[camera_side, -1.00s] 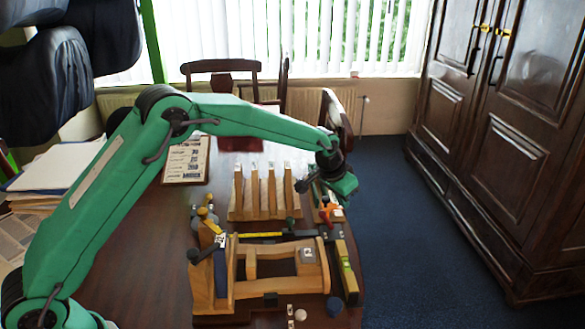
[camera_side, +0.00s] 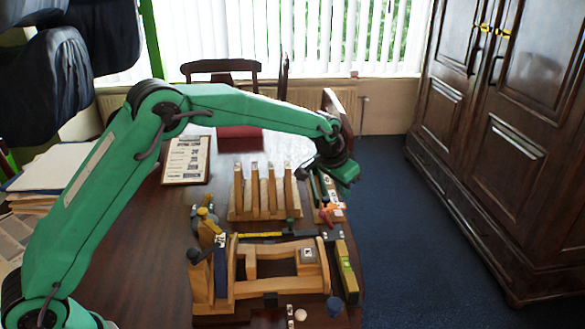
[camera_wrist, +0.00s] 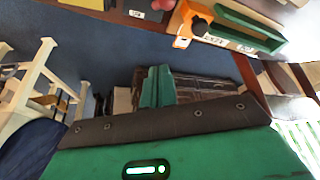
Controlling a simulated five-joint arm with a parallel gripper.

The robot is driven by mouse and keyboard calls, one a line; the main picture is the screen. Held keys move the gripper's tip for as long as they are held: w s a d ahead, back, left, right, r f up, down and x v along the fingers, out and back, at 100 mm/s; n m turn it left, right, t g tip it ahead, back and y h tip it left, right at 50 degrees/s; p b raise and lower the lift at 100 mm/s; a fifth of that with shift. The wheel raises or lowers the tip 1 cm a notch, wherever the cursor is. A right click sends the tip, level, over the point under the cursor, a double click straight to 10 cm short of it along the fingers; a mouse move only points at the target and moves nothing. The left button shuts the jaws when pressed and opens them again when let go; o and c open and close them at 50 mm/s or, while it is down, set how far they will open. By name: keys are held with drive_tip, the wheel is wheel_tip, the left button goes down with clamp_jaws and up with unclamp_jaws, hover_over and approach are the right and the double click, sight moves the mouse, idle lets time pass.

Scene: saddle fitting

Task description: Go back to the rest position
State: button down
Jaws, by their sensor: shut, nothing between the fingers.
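In the wrist view my gripper (camera_wrist: 158,86) appears as two green fingertips side by side, pointing toward the floor and furniture. My green arm reaches across from the left, over the table. The wooden saddle fixture (camera_side: 275,270) lies on the table in front of the gripper and apart from it.
A rack with several upright wooden bars (camera_side: 263,195) stands below the forearm. A spirit level (camera_side: 346,272) lies along the fixture's right side. Blue floor is open to the right.

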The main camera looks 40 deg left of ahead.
drive_tip(key=shift+r, duration=0.1)
drive_tip(key=s+a+r+n, duration=0.1)
drive_tip(key=s+a+r, duration=0.3)
drive_tip(key=s+r, duration=0.4)
drive_tip(key=s+a+r, duration=0.4)
drive_tip(key=s+r, duration=0.3)
drive_tip(key=s, duration=0.3)
drive_tip(key=s+a+f+n, duration=0.1)
drive_tip(key=s+a, duration=0.1)
drive_tip(key=s, duration=0.9)
drive_tip(key=s+a+f+n+t+y, duration=0.1)
drive_tip(key=s+a, duration=0.2)
drive_tip(key=s, duration=0.9)
drive_tip(key=shift+f, duration=0.3)
